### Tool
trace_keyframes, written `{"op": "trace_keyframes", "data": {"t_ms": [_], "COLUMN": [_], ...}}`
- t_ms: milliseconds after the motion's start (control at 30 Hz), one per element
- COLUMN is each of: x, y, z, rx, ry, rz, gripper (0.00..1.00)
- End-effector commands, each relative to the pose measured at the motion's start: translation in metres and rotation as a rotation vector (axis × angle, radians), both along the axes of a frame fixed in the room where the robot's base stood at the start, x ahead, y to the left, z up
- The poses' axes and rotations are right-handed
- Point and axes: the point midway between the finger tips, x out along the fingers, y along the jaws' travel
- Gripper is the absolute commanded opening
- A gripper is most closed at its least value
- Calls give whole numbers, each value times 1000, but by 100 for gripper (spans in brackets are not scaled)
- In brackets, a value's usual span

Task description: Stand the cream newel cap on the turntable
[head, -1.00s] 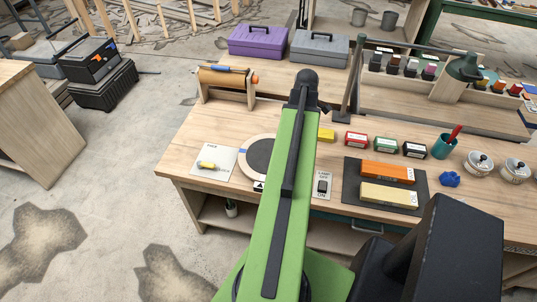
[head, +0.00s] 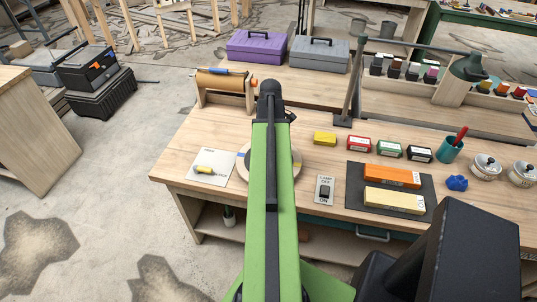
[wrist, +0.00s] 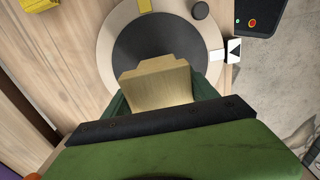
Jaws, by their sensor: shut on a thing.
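My gripper (wrist: 162,92) is shut on the cream newel cap (wrist: 160,80), a pale block with a stepped, wider top edge, seen between the dark green fingers in the wrist view. The turntable (wrist: 105,42) is a pale ring around a dark grey disc. The cap appears over the near part of that disc; I cannot tell whether it touches it. In the head view my green arm covers the turntable's middle, and only its rim (head: 295,166) shows at the sides. The gripper and cap are hidden there.
A white card with a yellow piece (head: 205,169) lies left of the turntable. A yellow block (head: 324,138), a lamp switch (head: 324,190) and sharpening stones on a dark mat (head: 352,205) lie right. A roller stand (head: 225,84) stands behind. A dark box with a red button (wrist: 262,14) shows in the wrist view.

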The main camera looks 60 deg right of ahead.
Motion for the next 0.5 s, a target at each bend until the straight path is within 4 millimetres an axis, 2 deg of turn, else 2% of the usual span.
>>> {"op": "trace_keyframes", "data": {"t_ms": [33,100,200,500], "x": [0,0,0,0], "y": [0,0,0,0], "z": [-14,-27,-40,-38], "rx": [0,0,0,0], "ry": [0,0,0,0], "rz": [0,0,0,0], "gripper": [18,18,18,18]}}
